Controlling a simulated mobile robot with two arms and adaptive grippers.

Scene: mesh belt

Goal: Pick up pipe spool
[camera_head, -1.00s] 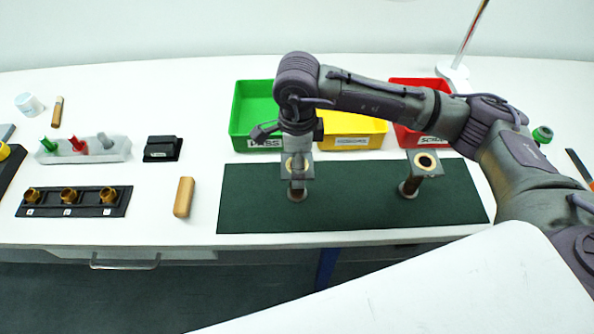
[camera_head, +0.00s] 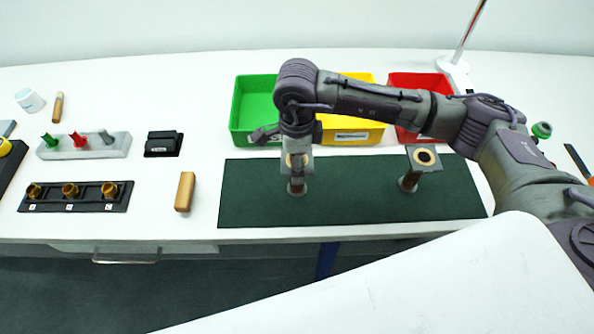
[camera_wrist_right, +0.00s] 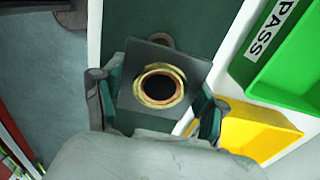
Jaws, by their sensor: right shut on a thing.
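Two pipe spools stand upright on the dark green mat (camera_head: 345,205), each with a square grey top plate around a brass-coloured ring and a round base. My right gripper (camera_head: 297,150) comes down from above onto the left pipe spool (camera_head: 297,184) and hides part of its top. In the right wrist view the gripper (camera_wrist_right: 155,103) has a finger on either side of this spool's square plate (camera_wrist_right: 140,95) and is shut on it. The spool's base still appears to be on the mat. The other pipe spool (camera_head: 410,181) stands apart at the right. My left gripper is not in view.
Green (camera_head: 240,137), yellow (camera_head: 350,137) and red (camera_head: 408,133) bins stand behind the mat. A black holder with brass fittings (camera_head: 75,203), a wooden block (camera_head: 185,191), a black box (camera_head: 163,144) and a grey peg rack (camera_head: 85,150) lie to the left.

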